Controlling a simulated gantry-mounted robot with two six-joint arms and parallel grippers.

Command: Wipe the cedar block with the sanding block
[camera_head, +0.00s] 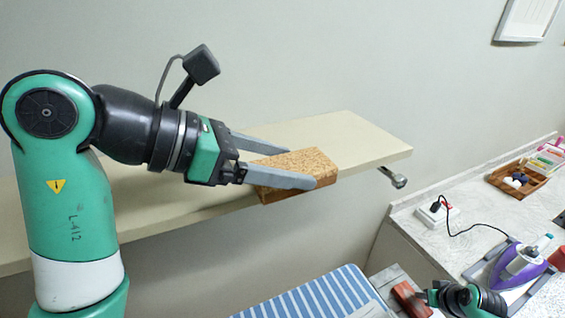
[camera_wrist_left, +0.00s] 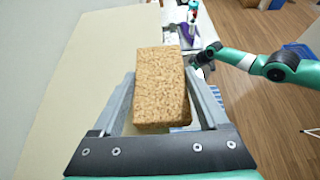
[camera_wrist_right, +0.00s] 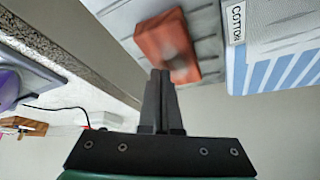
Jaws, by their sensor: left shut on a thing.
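A speckled tan cork-like block, which I take for the sanding block (camera_head: 300,171), is between the fingers of my left gripper (camera_head: 285,166), over the pale shelf. The left gripper is shut on it; the block also shows in the left wrist view (camera_wrist_left: 161,90). I cannot tell whether it touches the shelf. A reddish-brown block, which I take for the cedar block (camera_head: 408,298), lies on a grey slatted surface at the lower right. In the right wrist view the cedar block (camera_wrist_right: 165,42) has a grey smudge on its face. My right gripper (camera_wrist_right: 162,75) is shut, its tips close to the block.
The cream shelf (camera_head: 365,139) runs along the wall. A blue-striped padded board (camera_head: 320,300) with a "COTTON" label stands beside the cedar block. The counter at right holds a purple iron (camera_head: 522,265), a corded socket box (camera_head: 436,215) and a wooden tray (camera_head: 500,179).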

